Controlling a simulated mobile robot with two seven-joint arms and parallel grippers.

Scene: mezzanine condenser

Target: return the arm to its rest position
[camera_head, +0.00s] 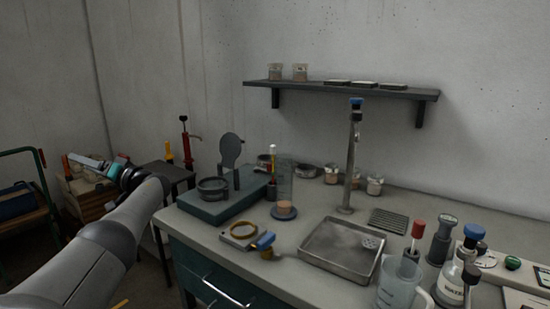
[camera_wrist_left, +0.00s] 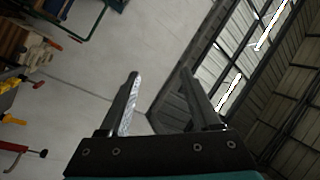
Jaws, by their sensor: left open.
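My left arm reaches in from the lower left in the head view, and its wrist is bent to the left. My left gripper (camera_head: 77,159) is off to the left of the bench, in front of a stack of wooden pieces. In the left wrist view the two fingers of this gripper (camera_wrist_left: 160,74) stand apart with nothing between them. Behind them that view shows a pale wall and a large window. My right gripper is not in view.
The bench (camera_head: 400,214) carries a metal tray (camera_head: 340,262), a teal block (camera_head: 222,205), a tap (camera_head: 350,165) and a beaker (camera_head: 397,284). A dark side table (camera_head: 165,168) stands near my left wrist. A green-framed cart (camera_head: 42,180) is at far left.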

